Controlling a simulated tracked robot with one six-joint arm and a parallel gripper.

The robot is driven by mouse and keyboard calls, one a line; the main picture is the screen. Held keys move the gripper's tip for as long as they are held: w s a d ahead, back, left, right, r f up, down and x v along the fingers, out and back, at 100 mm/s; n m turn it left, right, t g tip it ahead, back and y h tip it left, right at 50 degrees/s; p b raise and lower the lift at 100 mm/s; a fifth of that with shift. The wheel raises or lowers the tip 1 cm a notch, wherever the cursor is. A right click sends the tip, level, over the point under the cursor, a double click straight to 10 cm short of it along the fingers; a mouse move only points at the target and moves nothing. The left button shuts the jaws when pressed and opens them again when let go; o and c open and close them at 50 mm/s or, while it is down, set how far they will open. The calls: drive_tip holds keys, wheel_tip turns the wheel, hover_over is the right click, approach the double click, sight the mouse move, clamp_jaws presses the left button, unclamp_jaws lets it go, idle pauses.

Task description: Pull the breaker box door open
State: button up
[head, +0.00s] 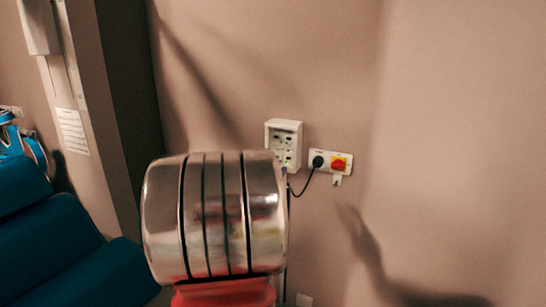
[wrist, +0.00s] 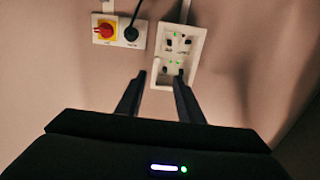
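The breaker box (head: 283,142) is a small pale box on the wall, with dark marks and small lights on its front. Nothing shows between the fingers, and contact with the box cannot be told. In the head view my arm hides the gripper and the area below the box.
A white plate with a red-and-yellow switch (head: 339,163) and a black plug (head: 318,162) is beside the box, with a dark cable hanging down. A blue padded seat (head: 60,250) stands at the left. The wall at the right is bare.

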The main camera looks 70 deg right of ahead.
sight(291, 154)
drive_tip(key=shift+s+d, duration=0.1)
drive_tip(key=shift+s, duration=0.15)
drive_tip(key=d, duration=0.4)
drive_tip(key=s+d, duration=0.1)
drive_tip(key=d, duration=0.8)
drive_tip(key=shift+s+d, duration=0.15)
drive_tip(key=shift+d, duration=0.25)
drive_tip(key=shift+c, duration=0.4)
clamp_jaws()
